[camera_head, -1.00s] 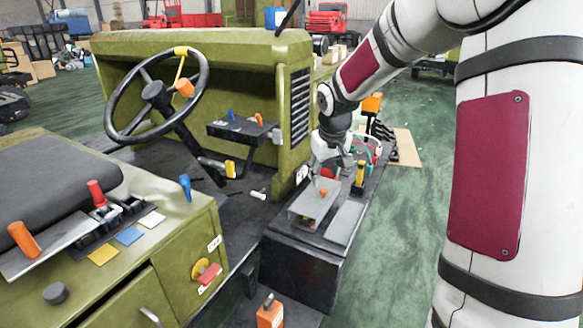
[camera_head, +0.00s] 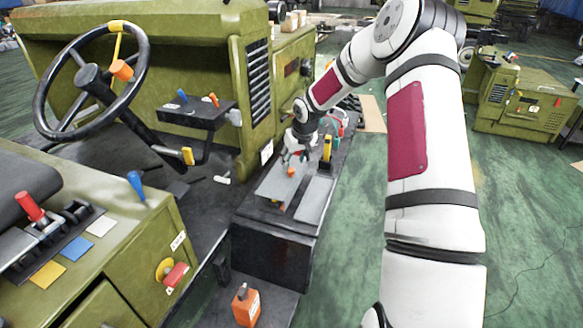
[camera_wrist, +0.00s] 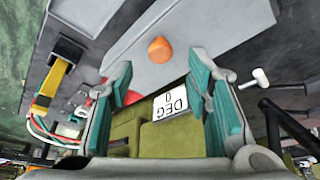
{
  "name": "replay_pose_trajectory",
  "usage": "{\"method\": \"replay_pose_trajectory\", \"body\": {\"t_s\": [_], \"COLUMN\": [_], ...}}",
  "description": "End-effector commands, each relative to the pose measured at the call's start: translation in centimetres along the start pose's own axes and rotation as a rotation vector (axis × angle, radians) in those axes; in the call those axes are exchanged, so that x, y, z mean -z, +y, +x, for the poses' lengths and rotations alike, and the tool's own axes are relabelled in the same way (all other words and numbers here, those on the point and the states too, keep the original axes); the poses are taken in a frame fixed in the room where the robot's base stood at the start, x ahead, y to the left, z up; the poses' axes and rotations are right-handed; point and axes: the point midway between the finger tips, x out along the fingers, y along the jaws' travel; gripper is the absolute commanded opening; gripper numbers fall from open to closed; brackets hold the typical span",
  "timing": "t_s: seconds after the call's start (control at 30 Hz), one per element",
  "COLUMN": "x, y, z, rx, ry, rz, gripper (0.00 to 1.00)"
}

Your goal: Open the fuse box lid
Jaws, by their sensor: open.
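The fuse box lid (camera_head: 273,187) is a grey plate with an orange knob (camera_head: 291,171), on top of a black box (camera_head: 268,255) beside the green vehicle. Small coloured parts show below the lid's near edge, and that edge looks raised. In the wrist view the lid (camera_wrist: 205,30) fills the upper middle, with its orange knob (camera_wrist: 160,49) ahead of my fingers. My gripper (camera_head: 297,156) is above the lid's far end, close to the knob. In the wrist view its teal fingers (camera_wrist: 161,92) are spread apart with nothing between them. I cannot tell whether a finger touches the lid.
A second grey plate (camera_head: 314,200) lies right of the lid. A yellow-handled part (camera_head: 327,147) and coloured cables (camera_wrist: 48,130) are close to my gripper. The steering wheel (camera_head: 135,75) and a small lever panel (camera_head: 195,112) are to the left.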

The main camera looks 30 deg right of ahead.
Motion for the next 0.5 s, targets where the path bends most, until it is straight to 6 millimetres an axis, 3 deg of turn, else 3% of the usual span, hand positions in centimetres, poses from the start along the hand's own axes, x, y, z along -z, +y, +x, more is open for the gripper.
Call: {"method": "replay_pose_trajectory", "body": {"t_s": [0.2, 0.5], "x": [0.0, 0.0], "y": [0.0, 0.0], "z": [3.4, 4.7], "rx": [0.0, -0.001], "ry": [-0.001, 0.0], "rz": [0.0, -0.001], "gripper": [0.45, 0.45]}}
